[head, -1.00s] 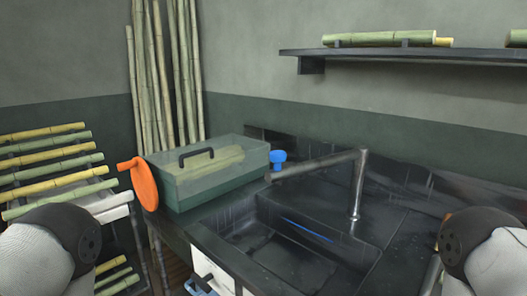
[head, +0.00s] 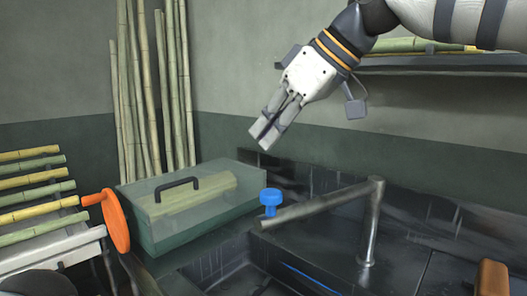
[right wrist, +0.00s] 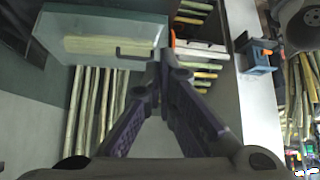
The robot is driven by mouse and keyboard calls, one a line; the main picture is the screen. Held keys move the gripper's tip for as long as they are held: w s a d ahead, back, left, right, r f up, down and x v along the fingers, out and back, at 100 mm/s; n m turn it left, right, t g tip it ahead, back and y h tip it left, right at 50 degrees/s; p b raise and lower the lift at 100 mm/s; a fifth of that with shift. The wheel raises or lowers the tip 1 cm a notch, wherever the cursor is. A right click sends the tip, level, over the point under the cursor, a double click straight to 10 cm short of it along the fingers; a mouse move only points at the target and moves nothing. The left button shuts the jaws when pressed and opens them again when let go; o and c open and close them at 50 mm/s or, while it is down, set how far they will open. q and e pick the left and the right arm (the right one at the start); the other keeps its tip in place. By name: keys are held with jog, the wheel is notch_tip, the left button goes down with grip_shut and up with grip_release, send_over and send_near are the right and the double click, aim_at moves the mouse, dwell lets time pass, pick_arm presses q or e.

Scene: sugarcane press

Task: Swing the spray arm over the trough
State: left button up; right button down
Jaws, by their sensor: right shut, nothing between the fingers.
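The spray arm (head: 315,206) is a grey metal pipe on an upright post at the back of the black sink unit. It points left from the post, its free end near a blue knob (head: 270,199). The trough (head: 328,272) is the dark basin below it; the frame cuts off its front. My right gripper (head: 260,140) reaches down from the upper right, shut and empty, above and behind the blue knob, apart from the pipe. Its fingertips meet in the right wrist view (right wrist: 164,65). My left gripper is not in view.
A clear-lidded green box (head: 190,205) with an orange wheel (head: 115,221) stands left of the spray arm. A shelf (head: 430,64) is on the wall behind my right arm. Bamboo poles (head: 150,95) stand in the corner. A brown block (head: 491,278) is at lower right.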

jog(key=x, duration=1)
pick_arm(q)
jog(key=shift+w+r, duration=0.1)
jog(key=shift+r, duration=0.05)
pick_arm(e)
jog(key=s+d, duration=0.1)
jog(key=d, duration=0.1)
jog(key=s+d, duration=0.1)
jog(key=d, duration=0.1)
jog(key=shift+s+f, duration=0.1)
jog(key=shift+s, duration=0.25)
